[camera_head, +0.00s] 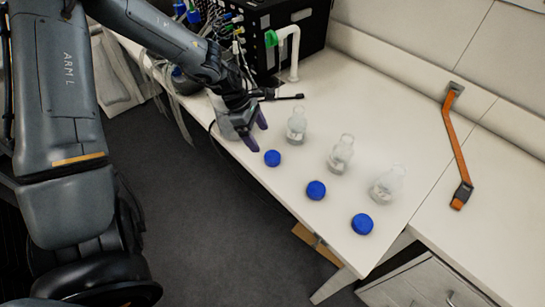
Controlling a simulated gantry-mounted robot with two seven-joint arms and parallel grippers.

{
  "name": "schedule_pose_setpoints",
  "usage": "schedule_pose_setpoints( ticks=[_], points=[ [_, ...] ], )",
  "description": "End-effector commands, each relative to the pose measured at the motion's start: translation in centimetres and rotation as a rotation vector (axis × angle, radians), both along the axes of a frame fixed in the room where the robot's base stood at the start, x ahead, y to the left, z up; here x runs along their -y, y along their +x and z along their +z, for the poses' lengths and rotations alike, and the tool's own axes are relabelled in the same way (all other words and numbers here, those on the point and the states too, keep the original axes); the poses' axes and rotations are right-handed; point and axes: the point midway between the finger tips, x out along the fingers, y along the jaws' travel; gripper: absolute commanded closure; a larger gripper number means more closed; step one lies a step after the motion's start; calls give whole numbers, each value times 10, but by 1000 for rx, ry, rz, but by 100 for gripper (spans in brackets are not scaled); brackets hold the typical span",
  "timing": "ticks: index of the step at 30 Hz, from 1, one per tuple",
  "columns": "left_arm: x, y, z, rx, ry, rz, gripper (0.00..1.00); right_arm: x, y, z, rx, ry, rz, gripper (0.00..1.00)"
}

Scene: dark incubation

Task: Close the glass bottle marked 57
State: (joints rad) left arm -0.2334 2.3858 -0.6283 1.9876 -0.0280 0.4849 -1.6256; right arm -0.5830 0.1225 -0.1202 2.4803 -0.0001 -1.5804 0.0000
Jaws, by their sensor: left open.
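Three clear glass bottles stand without caps in a row on the white bench: a left one (297,124), a middle one (341,154) and a right one (387,185). Their markings are too small to read, so I cannot tell which is 57. Three blue caps lie on the bench in front of them: a left cap (272,158), a middle cap (316,190) and a right cap (362,223). My left gripper (257,133) is open and empty, left of the left bottle and just behind the left cap. My right gripper is out of view.
A black box with cables (285,30) and a white pipe (291,55) stand at the back left. An orange strap (457,145) lies at the right. The bench (375,95) is clear behind the bottles. Its front edge runs close to the caps.

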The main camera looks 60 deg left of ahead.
Motion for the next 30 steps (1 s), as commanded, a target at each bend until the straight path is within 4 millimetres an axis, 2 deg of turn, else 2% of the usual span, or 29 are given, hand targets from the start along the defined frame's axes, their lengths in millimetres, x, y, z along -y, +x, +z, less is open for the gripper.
schedule_pose_setpoints(
  ticks=[3,9,23,30],
  points=[
    [5,4,-16,-3,-3,-1,14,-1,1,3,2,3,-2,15],
    [9,9,-32,-2,-2,0,14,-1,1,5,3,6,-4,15],
    [11,11,-36,0,-1,1,14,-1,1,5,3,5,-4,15],
    [17,16,-50,-3,-2,-1,14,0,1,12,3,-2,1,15]
  ],
)
